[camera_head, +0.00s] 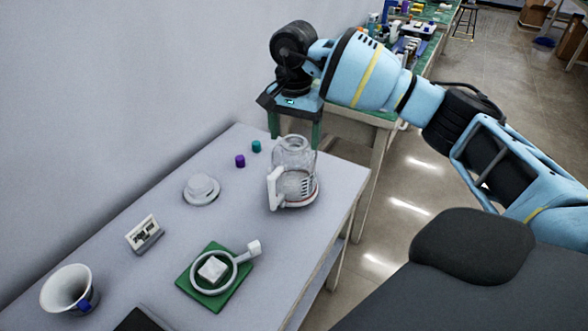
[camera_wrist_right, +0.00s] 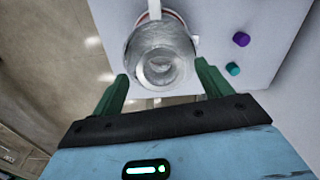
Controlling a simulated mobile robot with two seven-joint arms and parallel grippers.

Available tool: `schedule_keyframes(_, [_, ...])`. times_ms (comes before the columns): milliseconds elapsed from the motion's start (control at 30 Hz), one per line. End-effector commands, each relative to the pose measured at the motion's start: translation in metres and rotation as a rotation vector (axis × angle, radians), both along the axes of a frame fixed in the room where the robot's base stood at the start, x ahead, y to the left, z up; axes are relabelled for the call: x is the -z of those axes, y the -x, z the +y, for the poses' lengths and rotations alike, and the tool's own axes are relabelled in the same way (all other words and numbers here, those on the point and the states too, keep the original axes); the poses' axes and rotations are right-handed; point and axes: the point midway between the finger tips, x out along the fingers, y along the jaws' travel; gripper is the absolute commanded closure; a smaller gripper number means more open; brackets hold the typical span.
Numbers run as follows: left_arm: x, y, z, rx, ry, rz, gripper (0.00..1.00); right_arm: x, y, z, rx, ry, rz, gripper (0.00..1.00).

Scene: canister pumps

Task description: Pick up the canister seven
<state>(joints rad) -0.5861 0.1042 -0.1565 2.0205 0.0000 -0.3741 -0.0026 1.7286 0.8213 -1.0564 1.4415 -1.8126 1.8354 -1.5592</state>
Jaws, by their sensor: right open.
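The clear glass canister (camera_head: 296,183) with a white handle stands upright near the far right end of the grey table. It also shows in the right wrist view (camera_wrist_right: 160,50), seen from above with its round mouth facing the camera. No number can be read on it. My right gripper (camera_head: 295,141) is open, its two green fingers pointing down at the back of the canister's top. In the right wrist view the right gripper (camera_wrist_right: 162,72) has its fingers apart, one to each side of the canister's near edge, with nothing gripped. My left gripper is not in view.
Purple (camera_head: 240,161) and teal (camera_head: 256,146) caps, a white lid (camera_head: 201,189), a small display stand (camera_head: 145,234), a green mat (camera_head: 213,290) under a white ring-shaped part, and a white cup (camera_head: 69,290) stand left of the canister. A wall runs behind the table.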

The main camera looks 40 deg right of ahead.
Motion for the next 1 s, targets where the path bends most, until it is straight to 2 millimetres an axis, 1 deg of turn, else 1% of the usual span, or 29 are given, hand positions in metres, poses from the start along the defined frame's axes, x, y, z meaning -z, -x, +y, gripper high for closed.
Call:
schedule_keyframes(33, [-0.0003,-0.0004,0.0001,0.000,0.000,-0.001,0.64,0.0056,0.0004,0.0000,0.000,0.001,0.002,0.22])
schedule_keyframes(100, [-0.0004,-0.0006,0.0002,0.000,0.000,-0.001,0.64,0.0099,0.0001,0.0000,0.000,0.000,0.000,0.22])
schedule_keyframes(367, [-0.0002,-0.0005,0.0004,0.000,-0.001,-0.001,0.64,0.0114,0.0000,0.0001,-0.001,0.000,-0.001,0.22])
schedule_keyframes(867, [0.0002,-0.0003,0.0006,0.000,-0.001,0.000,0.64,0.0111,-0.0001,0.0003,-0.001,-0.001,-0.001,0.88])
schedule_keyframes(1000, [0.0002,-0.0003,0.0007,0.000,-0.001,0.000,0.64,0.0105,-0.0002,0.0004,-0.001,-0.001,-0.002,0.89])
